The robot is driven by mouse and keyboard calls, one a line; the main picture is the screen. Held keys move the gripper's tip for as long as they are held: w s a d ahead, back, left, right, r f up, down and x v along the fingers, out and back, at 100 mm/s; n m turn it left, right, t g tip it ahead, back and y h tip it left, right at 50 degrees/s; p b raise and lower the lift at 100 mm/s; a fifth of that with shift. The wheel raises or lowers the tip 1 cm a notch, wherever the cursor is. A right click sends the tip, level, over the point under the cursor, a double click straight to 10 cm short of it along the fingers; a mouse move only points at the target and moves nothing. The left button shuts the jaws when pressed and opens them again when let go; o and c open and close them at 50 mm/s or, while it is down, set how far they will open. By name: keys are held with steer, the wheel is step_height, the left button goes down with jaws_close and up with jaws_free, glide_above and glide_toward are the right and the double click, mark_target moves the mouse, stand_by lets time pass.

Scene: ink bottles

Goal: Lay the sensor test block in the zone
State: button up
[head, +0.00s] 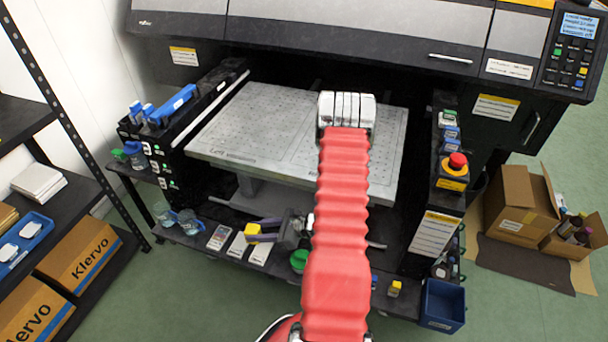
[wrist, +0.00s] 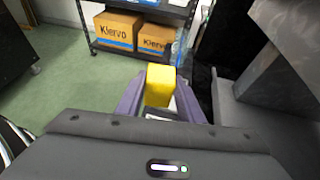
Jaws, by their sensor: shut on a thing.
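A yellow block (wrist: 160,86), which I take for the sensor test block, sits between the two purple fingers of my gripper (wrist: 158,100) in the wrist view. My gripper is shut on it. In the head view my gripper (head: 262,231) points left, with the yellow block (head: 252,232) at its tips, over the front shelf and in front of the printer bed. The grey printer bed (head: 240,125) carries fine printed lines and some text near its front left. I cannot tell which marked area is the zone. My red arm hides part of the bed.
Pale cards (head: 220,237), glass jars (head: 187,222) and a green-capped item (head: 299,261) are on the front shelf (head: 165,228). A red stop button (head: 457,160) is at right. A blue bin (head: 442,303) hangs front right. Shelving with Klervo boxes (head: 83,258) stands left.

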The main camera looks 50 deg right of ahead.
steer(key=w+a+r+n+g+y, duration=0.1)
steer(key=w+a+r, duration=0.2)
steer(key=a, duration=0.5)
steer(key=w+a+r+n+g+y, duration=0.1)
steer(key=w+a+r+n+y, duration=0.1)
steer(key=a+r, duration=0.4)
steer(key=w+a+r+n+g+y, duration=0.1)
steer(key=w+a+r, duration=0.3)
steer(key=a, duration=0.6)
steer(key=shift+w+a+r+n+g+y, duration=0.3)
steer(key=shift+r+n+g+y, duration=0.1)
steer(key=shift+r+n+g, duration=0.3)
steer(key=shift+s, duration=0.1)
